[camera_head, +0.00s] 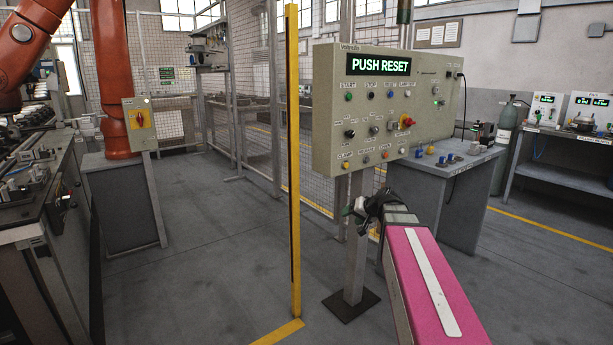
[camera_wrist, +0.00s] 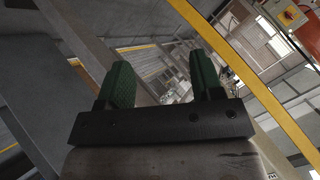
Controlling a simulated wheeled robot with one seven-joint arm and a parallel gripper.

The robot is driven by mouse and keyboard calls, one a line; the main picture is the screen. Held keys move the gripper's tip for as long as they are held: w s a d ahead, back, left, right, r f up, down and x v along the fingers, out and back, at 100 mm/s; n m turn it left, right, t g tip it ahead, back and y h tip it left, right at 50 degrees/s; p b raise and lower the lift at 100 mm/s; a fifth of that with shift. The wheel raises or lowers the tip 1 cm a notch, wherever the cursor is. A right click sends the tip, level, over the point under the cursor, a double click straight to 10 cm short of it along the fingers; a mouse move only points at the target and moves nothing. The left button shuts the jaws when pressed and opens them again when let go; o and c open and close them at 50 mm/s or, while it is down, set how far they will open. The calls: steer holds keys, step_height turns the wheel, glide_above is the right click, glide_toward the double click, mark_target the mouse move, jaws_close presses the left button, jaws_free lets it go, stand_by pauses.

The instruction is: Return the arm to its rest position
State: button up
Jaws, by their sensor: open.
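My arm reaches up from the lower right in the head view, with a pink link nearest the camera. My gripper (camera_head: 352,210) shows small and dark at its far end, in front of the control panel's post and below the panel. In the wrist view my gripper (camera_wrist: 160,85) has two green fingers spread apart, with nothing between them. The fingers appear clear of any object.
A control panel (camera_head: 335,110) reading "PUSH RESET" stands on a post (camera_head: 355,255) close to my gripper. A yellow pole (camera_head: 294,180) stands left of it. A grey table (camera_head: 455,205) is at right. Open floor (camera_head: 215,270) lies at left.

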steer(key=s+d+f+g+h, duration=0.1)
steer(key=s+f+g+h, duration=0.6)
steer(key=s+f, duration=1.3)
steer(key=shift+s+f+n, duration=0.3)
steer(key=shift+f+n, duration=0.1)
steer(key=shift+f, duration=0.55)
